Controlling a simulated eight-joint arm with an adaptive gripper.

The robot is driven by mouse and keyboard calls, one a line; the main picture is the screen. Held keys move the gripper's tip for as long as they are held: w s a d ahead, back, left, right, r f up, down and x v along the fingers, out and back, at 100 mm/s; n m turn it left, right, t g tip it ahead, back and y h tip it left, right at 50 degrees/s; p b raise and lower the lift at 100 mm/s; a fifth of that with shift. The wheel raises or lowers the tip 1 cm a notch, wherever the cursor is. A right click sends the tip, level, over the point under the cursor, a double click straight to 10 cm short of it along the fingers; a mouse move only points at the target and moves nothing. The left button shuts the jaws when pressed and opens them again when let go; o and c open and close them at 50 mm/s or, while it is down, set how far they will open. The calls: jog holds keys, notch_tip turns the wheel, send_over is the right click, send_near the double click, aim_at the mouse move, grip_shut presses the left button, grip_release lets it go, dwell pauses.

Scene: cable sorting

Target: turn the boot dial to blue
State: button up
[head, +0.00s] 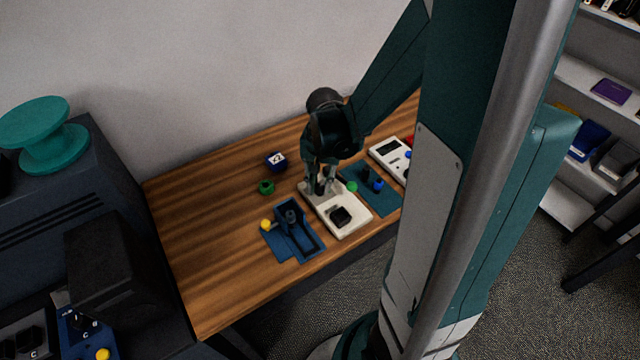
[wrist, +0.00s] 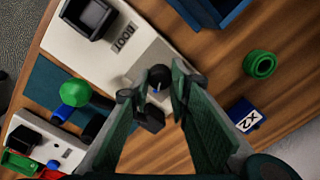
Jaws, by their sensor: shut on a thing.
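The boot dial (wrist: 159,73) is a small dark round knob with a pale mark, on a white board (head: 353,226) that reads BOOT in the wrist view (wrist: 150,47). My gripper (wrist: 160,88) is shut on the dial, with a fingertip on either side of it. In the head view my gripper (head: 320,188) points down at the far end of the board, and its fingers hide most of the dial. I cannot make out any colour marks around the dial or which one it points to.
A black square socket (head: 340,216) sits on the same board. Blue fixtures (head: 309,240) stand left of it, and a blue plate with green and blue knobs (head: 379,203) stands right. A green ring (head: 266,187) and an X2 cube (head: 276,162) lie farther back. The table's left part is clear.

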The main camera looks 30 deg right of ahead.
aim_at(319, 189)
jog(key=o, duration=0.9)
jog(key=shift+r, duration=0.1)
notch_tip(319, 189, up, 12)
jog(key=shift+s+d, duration=0.2)
dwell(0.5)
jog(key=shift+a, duration=0.15)
dwell(0.5)
jog(key=s+a+r+n+t, duration=0.3)
jog(key=s+a+r+n, duration=0.1)
jog(key=a, duration=0.3)
jog(key=s+a+r+n+t, duration=0.3)
jog(key=s+a+r+n, duration=0.1)
jog(key=a, duration=0.4)
jog(key=shift+s+r+n+t, duration=0.15)
jog(key=shift+r+n+t, duration=0.25)
jog(key=shift+r+n, duration=0.7)
jog(key=shift+r, duration=0.15)
